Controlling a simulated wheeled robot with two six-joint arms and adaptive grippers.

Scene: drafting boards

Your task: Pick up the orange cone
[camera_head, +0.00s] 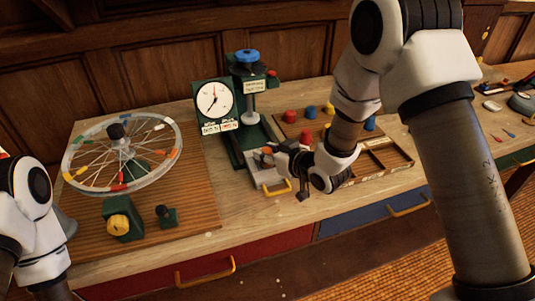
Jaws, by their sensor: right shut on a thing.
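My right gripper (274,152) comes in from the upper right and reaches down to the small tray at the foot of the green press. Its jaws are shut on a small orange-red piece (266,150), which I take to be the orange cone. The gripper hides much of the piece, so its full shape does not show. I cannot tell whether it touches the tray. My left arm shows at the left edge, but its gripper is out of the frame.
A green press with a dial (214,100) stands close behind the right gripper. A spoked wheel (122,152) stands at the left. A wooden compartment tray (385,160) and several red and blue pieces lie to the right. Bare wood (245,215) lies in front.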

